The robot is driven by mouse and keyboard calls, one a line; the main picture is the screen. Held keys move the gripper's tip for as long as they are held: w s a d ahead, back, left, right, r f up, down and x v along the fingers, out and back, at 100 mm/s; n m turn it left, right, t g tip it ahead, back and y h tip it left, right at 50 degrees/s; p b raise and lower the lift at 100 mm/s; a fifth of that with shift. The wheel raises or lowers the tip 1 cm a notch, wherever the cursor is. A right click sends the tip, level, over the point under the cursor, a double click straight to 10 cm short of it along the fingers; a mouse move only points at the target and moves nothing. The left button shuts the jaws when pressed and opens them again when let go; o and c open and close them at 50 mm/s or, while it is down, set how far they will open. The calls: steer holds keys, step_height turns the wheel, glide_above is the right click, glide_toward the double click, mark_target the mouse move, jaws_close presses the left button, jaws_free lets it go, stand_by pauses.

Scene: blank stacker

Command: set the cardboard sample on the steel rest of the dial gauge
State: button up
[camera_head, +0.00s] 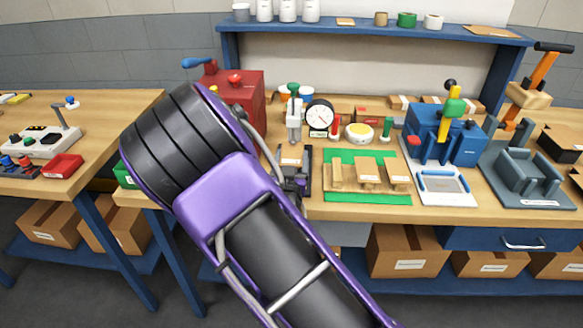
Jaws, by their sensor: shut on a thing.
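The dial gauge (319,117) has a round white face and stands on the far bench, right of my arm. Its steel rest is too small to make out. My gripper (291,179) shows as a dark, cabled shape just in front of the gauge and is partly hidden by my purple arm. It is shut on what looks like the cardboard sample, though the jaws and held piece are not clear. Several brown cardboard pieces (367,169) stand on a green mat (345,198) to the right of my gripper.
A red machine (236,86) stands behind my arm. A blue lever press (445,135) and a grey press (524,175) stand further right. A blue shelf (370,31) spans the back.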

steer(key=shift+w+f, duration=0.1)
steer(key=shift+f, duration=1.65)
steer(key=shift+f, duration=0.1)
steer(key=shift+f+b, duration=0.15)
steer(key=shift+b, duration=0.25)
steer(key=o, duration=1.2)
steer(key=shift+o, duration=0.2)
steer(key=shift+r+p, duration=0.3)
steer(key=shift+s+f, duration=0.1)
steer(key=shift+s, duration=0.3)
steer(key=s, duration=1.1)
steer(key=shift+s+a+b, duration=0.15)
steer(key=shift+b, duration=0.15)
